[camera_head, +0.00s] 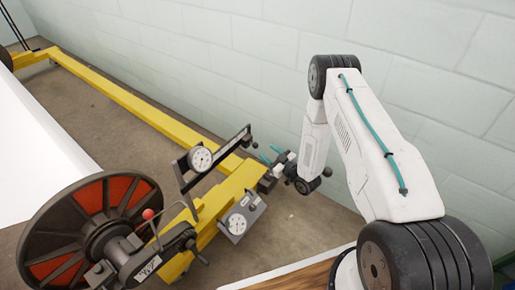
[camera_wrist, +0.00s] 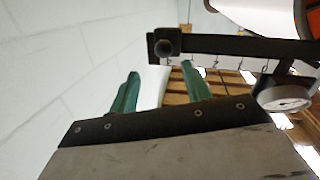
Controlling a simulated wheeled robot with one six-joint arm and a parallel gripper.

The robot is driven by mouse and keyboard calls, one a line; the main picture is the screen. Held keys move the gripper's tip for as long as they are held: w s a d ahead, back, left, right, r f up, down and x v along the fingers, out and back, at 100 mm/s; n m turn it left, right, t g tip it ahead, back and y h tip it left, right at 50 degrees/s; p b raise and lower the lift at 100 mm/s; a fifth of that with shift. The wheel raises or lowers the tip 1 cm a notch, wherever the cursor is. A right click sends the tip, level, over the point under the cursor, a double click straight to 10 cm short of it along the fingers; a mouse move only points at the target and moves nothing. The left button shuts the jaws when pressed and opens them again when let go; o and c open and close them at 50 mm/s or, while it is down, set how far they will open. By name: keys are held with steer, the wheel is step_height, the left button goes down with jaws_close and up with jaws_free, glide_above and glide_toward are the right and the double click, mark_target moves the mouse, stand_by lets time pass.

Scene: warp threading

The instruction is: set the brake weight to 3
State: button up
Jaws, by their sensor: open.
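The dark brake lever (camera_head: 217,156) slants up to the right above the yellow frame. My gripper (camera_head: 270,153), with teal fingers, is open and empty, just right of and below that end. In the wrist view the fingers (camera_wrist: 160,70) point toward the block, apart from it.
A round dial (camera_head: 200,158) hangs at the lever and shows in the wrist view (camera_wrist: 285,97). A second dial box (camera_head: 240,220) stands lower right. A large red and black wheel (camera_head: 88,228) is at left. A pale wall (camera_head: 230,55) runs behind my arm.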

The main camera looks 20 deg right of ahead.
mark_target(251, 143)
steer(key=x, duration=0.6)
steer(key=shift+w+a+f, duration=0.2)
steer(key=shift+a+f, duration=0.25)
jaws_close()
steer(key=s+a, duration=0.1)
steer(key=a, duration=0.1)
steer(key=s+a, duration=0.2)
jaws_free()
